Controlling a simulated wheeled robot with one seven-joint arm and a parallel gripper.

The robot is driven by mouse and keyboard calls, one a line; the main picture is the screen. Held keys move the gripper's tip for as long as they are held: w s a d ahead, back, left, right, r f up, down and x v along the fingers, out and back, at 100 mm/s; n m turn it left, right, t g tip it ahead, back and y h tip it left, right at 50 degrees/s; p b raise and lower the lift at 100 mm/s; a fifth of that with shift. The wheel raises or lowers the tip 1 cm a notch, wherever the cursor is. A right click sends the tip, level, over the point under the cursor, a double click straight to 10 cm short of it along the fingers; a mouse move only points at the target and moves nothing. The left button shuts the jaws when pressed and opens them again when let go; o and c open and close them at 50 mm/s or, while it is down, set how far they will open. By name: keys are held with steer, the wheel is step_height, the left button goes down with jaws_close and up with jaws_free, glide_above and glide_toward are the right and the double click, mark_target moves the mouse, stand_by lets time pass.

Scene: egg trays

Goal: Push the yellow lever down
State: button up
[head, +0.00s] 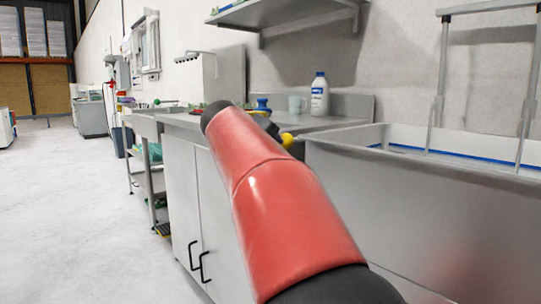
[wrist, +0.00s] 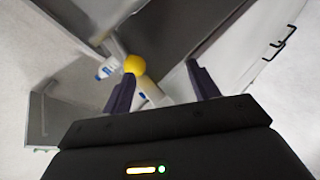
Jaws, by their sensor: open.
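The yellow lever shows as a round yellow knob (wrist: 134,64) in the wrist view, near the tip of my left-hand finger. A pale rod-like piece (wrist: 150,92) shows below the knob, between the fingers; I cannot tell if it is the lever's stem. In the head view a small yellow part (head: 287,140) peeks out from behind my red arm, by the counter's edge. My gripper (wrist: 160,70) is open, its two dark fingers spread apart. I cannot tell whether a finger touches the knob. In the head view my arm hides most of the gripper.
A large metal basin (head: 420,195) is at right. Cabinet doors (head: 185,200) lie below the counter. The floor (head: 80,220) at left is clear.

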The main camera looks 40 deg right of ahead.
mark_target(286, 142)
steer(key=w+d, duration=0.1)
steer(key=d, duration=0.2)
steer(key=w+d+h, duration=0.1)
steer(key=w+d, duration=0.1)
steer(key=d, duration=0.1)
steer(key=w+d+h, duration=0.1)
steer(key=w+d, duration=0.1)
steer(key=d, duration=0.2)
steer(key=shift+r, duration=0.35)
steer(key=shift+a, duration=0.1)
